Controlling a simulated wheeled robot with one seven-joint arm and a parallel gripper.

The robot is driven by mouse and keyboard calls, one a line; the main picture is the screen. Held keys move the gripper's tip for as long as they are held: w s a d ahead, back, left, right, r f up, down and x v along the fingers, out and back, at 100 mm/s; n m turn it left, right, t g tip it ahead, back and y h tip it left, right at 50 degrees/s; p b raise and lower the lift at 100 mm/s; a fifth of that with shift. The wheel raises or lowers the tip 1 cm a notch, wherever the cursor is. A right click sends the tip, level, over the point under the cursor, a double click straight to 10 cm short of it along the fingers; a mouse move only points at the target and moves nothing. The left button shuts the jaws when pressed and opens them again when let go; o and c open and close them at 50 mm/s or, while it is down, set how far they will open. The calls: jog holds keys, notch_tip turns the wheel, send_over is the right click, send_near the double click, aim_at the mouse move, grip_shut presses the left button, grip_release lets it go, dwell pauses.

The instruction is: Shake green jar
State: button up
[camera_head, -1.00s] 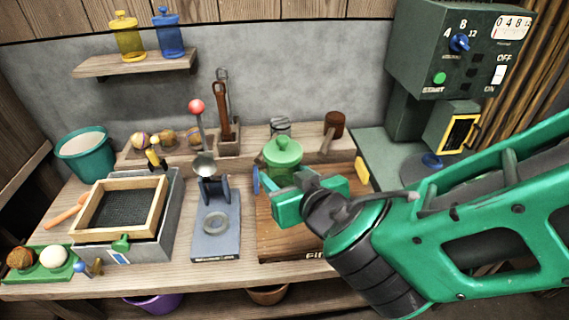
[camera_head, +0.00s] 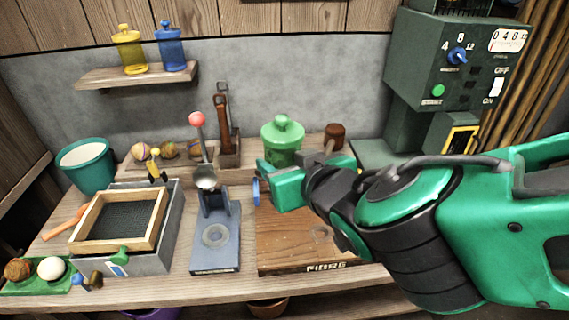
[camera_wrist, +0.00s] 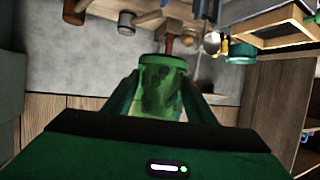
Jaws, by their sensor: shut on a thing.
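The green jar (camera_head: 283,138) has a domed lid with a round knob and appears upright in the head view. My gripper (camera_head: 290,178) is shut on it. The jar is held above the wooden board (camera_head: 290,242) marked with letters, near the back of the bench. In the wrist view the jar (camera_wrist: 164,88) sits between the fingers, and a dark patch shows on its side. The fingers partly hide the jar's lower part in the head view.
A press with a red-knobbed lever (camera_head: 197,119) stands left of the board. A wooden mallet (camera_head: 334,132) is close behind my gripper. A dark green machine (camera_head: 445,75) rises at the right. A shelf (camera_head: 135,75) holds yellow and blue jars. A sieve frame (camera_head: 118,220) lies at the left.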

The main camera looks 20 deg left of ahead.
notch_tip(320, 180, down, 7)
dwell(0.4)
jog(key=shift+w, duration=0.1)
dwell(0.3)
